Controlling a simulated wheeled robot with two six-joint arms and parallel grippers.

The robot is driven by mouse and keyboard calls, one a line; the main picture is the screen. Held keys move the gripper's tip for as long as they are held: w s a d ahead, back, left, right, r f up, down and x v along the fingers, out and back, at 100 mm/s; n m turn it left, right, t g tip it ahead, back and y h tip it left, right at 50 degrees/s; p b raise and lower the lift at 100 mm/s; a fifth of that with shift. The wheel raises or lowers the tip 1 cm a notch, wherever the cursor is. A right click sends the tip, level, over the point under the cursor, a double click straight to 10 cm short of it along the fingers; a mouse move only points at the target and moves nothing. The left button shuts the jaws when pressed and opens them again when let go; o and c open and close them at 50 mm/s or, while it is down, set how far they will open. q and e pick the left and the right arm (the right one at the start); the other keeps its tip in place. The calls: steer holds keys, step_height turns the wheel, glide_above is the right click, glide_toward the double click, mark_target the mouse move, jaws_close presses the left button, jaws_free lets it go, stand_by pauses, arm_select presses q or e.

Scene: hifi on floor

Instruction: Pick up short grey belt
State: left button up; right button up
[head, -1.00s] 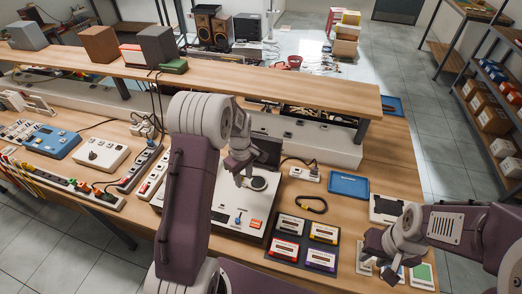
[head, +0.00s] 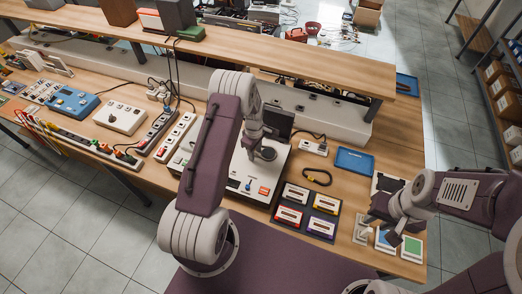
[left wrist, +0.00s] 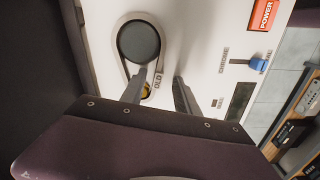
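A thin grey belt (left wrist: 121,66) shows in the left wrist view as a loop around a dark round pulley (left wrist: 138,41) and down toward a small yellow pulley (left wrist: 146,90), beside the printed word OLD. They sit on a white machine (head: 238,186) on the bench. My left gripper (left wrist: 160,85) is open just over the machine, one finger overlapping the belt's lower end in view, the other to its right on the far side of OLD. It also shows in the head view (head: 252,154). I cannot tell whether a finger touches the belt. My right gripper (head: 380,222) is above the bench's right end; its fingers are unclear.
A dark belt loop (head: 318,178) lies right of the machine, above several cassettes (head: 308,210) in a dark tray. A blue tray (head: 354,161) and a green-topped card (head: 412,247) lie farther right. A raised shelf (head: 300,80) runs behind. The machine has a blue lever (left wrist: 258,64) and red power button (left wrist: 264,14).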

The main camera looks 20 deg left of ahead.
arm_select(q)
steer(key=shift+w+f, duration=0.1)
steer(key=shift+f, duration=0.05)
steer(key=shift+c, duration=1.2)
jaws_close()
step_height(320, 180, up, 10)
steer(key=b, duration=0.2)
